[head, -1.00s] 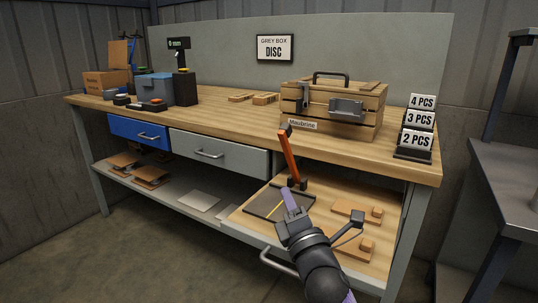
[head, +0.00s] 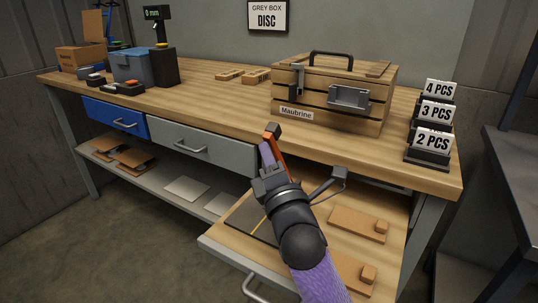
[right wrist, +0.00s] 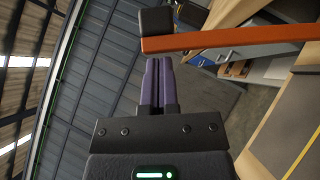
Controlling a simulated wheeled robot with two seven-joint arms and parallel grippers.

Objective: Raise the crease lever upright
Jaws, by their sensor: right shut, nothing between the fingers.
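The crease lever (head: 279,147) is an orange bar with a dark knob (head: 274,129) at its top end. It rises from the pulled-out drawer board, steep with a slight lean, and its lower part is hidden behind my right gripper. My right gripper (head: 265,153) has its purple fingers shut and empty, beside the upper part of the lever. In the right wrist view the shut fingers (right wrist: 158,65) point at the orange bar (right wrist: 230,42), close to the knob (right wrist: 157,21). Whether they touch it I cannot tell. My left gripper is not in view.
The drawer board (head: 230,242) carries a dark creasing plate (head: 243,218) with a yellow line and wooden pieces (head: 358,223) at right. A wooden crate (head: 300,95) stands on the bench above. Number signs (head: 433,140) stand at the bench's right end.

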